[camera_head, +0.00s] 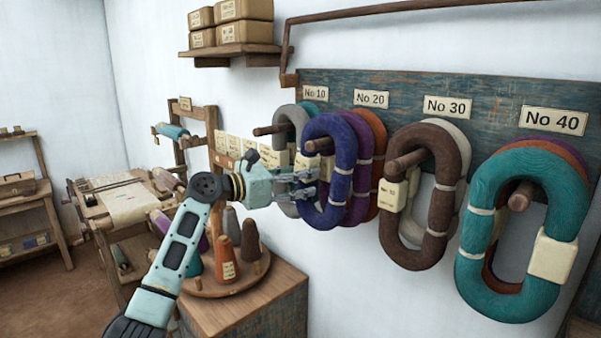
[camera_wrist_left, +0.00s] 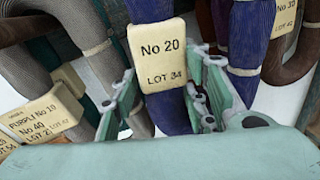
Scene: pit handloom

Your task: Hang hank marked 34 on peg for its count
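A blue-violet hank (camera_head: 341,190) hangs around the second peg (camera_head: 320,145), below the No 20 plate (camera_head: 371,99), in front of purple and orange hanks. In the left wrist view its tag (camera_wrist_left: 161,53) reads No 20, LOT 34. My left gripper (camera_head: 307,183) is at the hank's left side. In the left wrist view its fingers (camera_wrist_left: 166,104) stand apart on either side of the hank, below the tag, with a visible gap, so it looks open. My right gripper is not in view.
Pegs under No 10 (camera_head: 315,93), No 30 (camera_head: 447,107) and No 40 (camera_head: 553,121) plates also hold hanks; grey (camera_head: 279,130), brown (camera_head: 440,215) and teal (camera_head: 478,270) ones hang in front. A round stand with yarn cones (camera_head: 226,260) is below my arm.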

